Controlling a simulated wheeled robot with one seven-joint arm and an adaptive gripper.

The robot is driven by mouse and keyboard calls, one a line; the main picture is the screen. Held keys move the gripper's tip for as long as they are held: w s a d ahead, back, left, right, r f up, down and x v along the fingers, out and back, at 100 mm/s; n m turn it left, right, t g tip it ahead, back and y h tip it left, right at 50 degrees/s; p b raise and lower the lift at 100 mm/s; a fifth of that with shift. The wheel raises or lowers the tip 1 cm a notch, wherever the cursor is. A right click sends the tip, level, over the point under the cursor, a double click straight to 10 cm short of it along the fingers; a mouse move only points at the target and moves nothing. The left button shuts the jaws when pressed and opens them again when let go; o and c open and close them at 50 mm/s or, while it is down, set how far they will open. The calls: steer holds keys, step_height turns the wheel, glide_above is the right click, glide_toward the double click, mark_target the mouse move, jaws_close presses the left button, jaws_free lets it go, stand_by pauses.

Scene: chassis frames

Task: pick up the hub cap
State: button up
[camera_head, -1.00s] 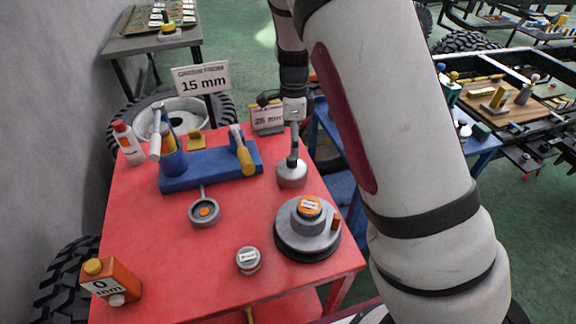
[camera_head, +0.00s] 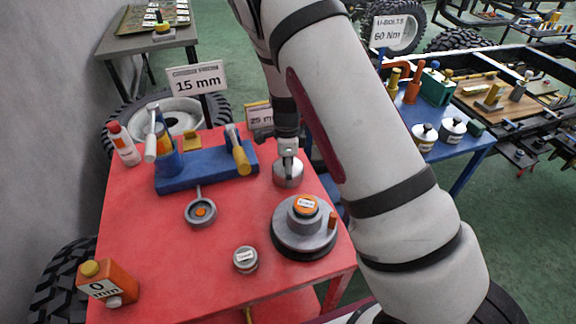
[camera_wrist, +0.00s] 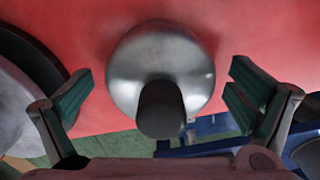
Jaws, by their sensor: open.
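The hub cap appears to be the round silvery metal piece (camera_head: 288,172) near the right edge of the red table (camera_head: 150,236). In the wrist view the silvery piece (camera_wrist: 190,62) has a domed, shiny top with a dark upright knob (camera_wrist: 161,110) at its middle. My gripper (camera_head: 288,150) is directly over it in the head view. In the wrist view my gripper (camera_wrist: 160,95) is open, with one green-padded finger on each side of the piece and a gap on both sides. Nothing is held.
A grey stepped disc (camera_head: 304,228) with an orange top stands close in front. A blue fixture (camera_head: 205,170) with yellow-handled and silver levers stands to the left. A small labelled cap (camera_head: 245,259), a ring with a handle (camera_head: 201,212) and an orange bottle (camera_head: 107,283) are also on the table.

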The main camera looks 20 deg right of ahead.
steer(key=shift+c, duration=0.6)
steer(key=c, duration=1.2)
steer(key=shift+r, duration=0.1)
